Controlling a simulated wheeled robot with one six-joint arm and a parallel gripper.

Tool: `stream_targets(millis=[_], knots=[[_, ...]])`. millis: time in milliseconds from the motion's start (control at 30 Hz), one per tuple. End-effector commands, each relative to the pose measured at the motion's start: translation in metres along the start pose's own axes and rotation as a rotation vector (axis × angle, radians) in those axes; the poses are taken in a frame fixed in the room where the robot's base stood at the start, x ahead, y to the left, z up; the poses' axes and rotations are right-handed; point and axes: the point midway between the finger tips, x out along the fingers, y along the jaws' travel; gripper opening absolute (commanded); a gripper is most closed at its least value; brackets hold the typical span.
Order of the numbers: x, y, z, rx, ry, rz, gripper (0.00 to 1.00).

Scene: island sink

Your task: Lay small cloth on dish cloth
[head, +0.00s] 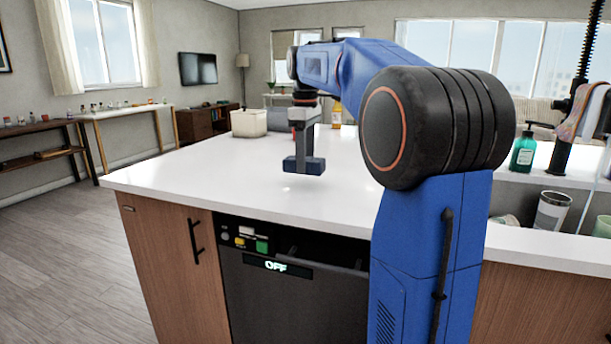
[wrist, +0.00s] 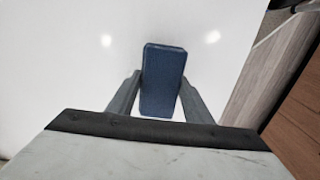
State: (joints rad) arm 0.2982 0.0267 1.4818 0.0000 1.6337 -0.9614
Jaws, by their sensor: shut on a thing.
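My gripper (head: 303,150) is shut on a dark blue oblong thing (head: 304,166), perhaps the small cloth, and holds it above the white countertop. It looks thick and block-like. In the wrist view, the blue thing (wrist: 162,78) sits between my two grey fingers (wrist: 160,90). A multicoloured cloth (head: 581,112) hangs from a black stand at the far right, well away from my gripper. I cannot tell whether it is the dish cloth. No other cloth shows on the visible counter, though my arm hides part of it.
The white countertop (head: 190,180) is clear below and left of my gripper. A white container (head: 249,123) stands behind it, with a yellow bottle (head: 336,112) nearby. A green soap bottle (head: 523,152) and a metal cup (head: 551,211) are at the right. A dishwasher (head: 290,290) is below.

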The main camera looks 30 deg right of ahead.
Motion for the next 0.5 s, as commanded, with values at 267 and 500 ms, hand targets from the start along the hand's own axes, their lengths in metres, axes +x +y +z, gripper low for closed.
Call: stream_targets(millis=[267, 500], knots=[[0.021, 0.000, 0.000, 0.000, 0.000, 0.000, 0.21], [0.042, 0.000, 0.000, 0.000, 0.000, 0.000, 0.21]])
